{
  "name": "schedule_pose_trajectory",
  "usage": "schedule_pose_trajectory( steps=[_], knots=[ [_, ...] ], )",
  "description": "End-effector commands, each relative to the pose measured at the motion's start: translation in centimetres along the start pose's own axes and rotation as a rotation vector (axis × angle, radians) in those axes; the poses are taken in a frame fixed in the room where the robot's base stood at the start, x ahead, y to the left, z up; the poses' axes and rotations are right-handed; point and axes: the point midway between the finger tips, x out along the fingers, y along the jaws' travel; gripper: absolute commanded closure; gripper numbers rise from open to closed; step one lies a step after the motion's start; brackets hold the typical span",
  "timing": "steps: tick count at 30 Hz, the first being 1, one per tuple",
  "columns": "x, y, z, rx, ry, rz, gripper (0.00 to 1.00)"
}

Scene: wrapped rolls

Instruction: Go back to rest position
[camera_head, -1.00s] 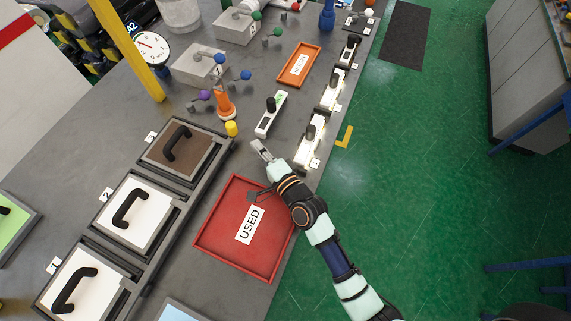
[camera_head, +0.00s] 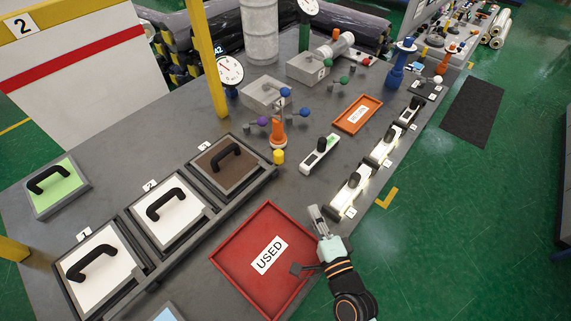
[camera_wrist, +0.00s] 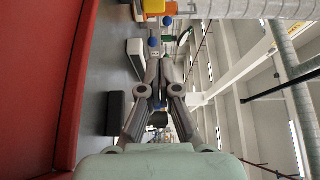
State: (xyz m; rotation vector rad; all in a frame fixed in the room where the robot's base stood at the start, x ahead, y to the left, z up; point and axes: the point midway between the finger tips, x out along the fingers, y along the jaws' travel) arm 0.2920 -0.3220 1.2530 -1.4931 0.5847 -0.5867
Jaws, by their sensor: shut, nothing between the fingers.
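My gripper (camera_head: 316,213) shows in the head view at the right edge of the red USED tray (camera_head: 225,262), with the arm reaching in from the lower right. In the wrist view my gripper (camera_wrist: 159,66) has its two fingers together, with nothing between them. The wrist view looks sideways, with the red tray (camera_wrist: 75,85) wall along its left side and the building's ceiling on the right. The tray looks empty apart from its label. I cannot tell whether the gripper touches the tray.
Numbered drawers with black handles, such as the brown one (camera_head: 216,156), stand left of the tray. A white device with a black knob (camera_head: 320,152) and lit white units (camera_head: 350,190) lie beyond the gripper. An orange tray (camera_head: 357,113) is farther back.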

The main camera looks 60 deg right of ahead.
Motion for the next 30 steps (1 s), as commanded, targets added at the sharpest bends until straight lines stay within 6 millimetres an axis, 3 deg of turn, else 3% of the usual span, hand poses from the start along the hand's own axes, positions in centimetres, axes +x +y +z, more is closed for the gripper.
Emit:
schedule_pose_trajectory(
  steps=[8,11,14,17,18,22,25,30],
  knots=[
    [0.0,0.0,0.0,-0.001,-0.001,0.000,1.00],
    [0.5,-0.9,1.7,-0.049,-0.050,0.003,1.00],
    [1.4,-3.2,6.9,-0.216,-0.197,0.008,1.00],
    [1.2,-6.5,15.1,-0.513,-0.420,-0.006,1.00],
    [0.5,-7.9,18.6,-0.655,-0.511,-0.022,1.00],
    [-3.7,-12.1,27.8,-1.123,-0.752,-0.114,1.00],
    [-7.5,-14.6,31.8,-1.407,-0.861,-0.186,1.00],
    [-10.8,-16.0,33.6,-1.618,-0.930,-0.234,1.00]
  ],
)
